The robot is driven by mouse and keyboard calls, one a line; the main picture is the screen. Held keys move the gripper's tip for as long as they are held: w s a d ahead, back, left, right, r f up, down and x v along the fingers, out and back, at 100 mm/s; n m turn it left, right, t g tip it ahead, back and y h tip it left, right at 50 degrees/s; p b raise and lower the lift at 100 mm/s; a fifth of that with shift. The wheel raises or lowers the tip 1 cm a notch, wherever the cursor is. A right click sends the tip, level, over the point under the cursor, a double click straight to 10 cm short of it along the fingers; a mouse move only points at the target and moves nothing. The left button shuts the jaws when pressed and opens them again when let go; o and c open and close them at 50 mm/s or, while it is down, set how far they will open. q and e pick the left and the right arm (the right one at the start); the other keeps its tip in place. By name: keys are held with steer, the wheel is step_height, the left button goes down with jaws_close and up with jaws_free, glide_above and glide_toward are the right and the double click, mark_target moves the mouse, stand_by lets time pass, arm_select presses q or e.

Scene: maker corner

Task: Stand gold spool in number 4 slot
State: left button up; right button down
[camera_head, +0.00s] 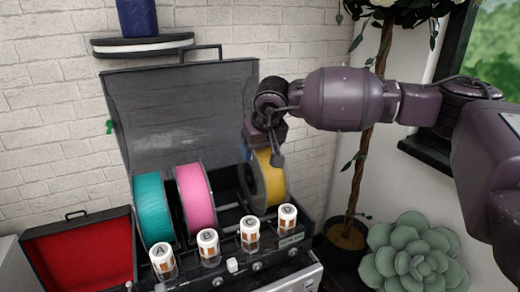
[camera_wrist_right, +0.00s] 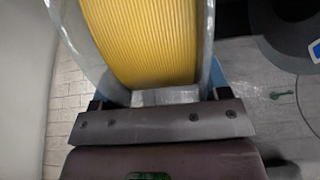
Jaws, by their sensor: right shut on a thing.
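The gold spool (camera_head: 270,178) is upright at the right end of the open dark case (camera_head: 180,105), behind the white-capped jars. My right gripper (camera_head: 262,146) comes down from above and is shut on the spool's upper rim. In the right wrist view the gold spool (camera_wrist_right: 140,45) with its clear flanges sits between the fingers of the right gripper (camera_wrist_right: 152,97). A teal spool (camera_head: 153,210) and a pink spool (camera_head: 195,198) stand in the case to the left, with a gap before the gold one. I cannot read slot numbers or tell whether the gold spool touches the case floor. My left gripper is out of view.
A red-lined open box (camera_head: 85,255) is at left. A succulent (camera_head: 413,262) and a potted tree (camera_head: 346,236) stand at right. The raised lid is behind the spools.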

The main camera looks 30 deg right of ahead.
steer(key=shift+f+b, duration=0.25)
steer(key=shift+b, duration=0.05)
stand_by(0.5)
steer(key=shift+c, duration=2.1)
jaws_free()
steer(key=o, duration=0.4)
steer(key=shift+f, duration=0.1)
steer(key=v, duration=0.9)
steer(key=shift+s+r, duration=0.1)
steer(key=shift+r, duration=0.15)
steer(key=shift+s+r, duration=0.3)
steer(key=shift+r, duration=0.35)
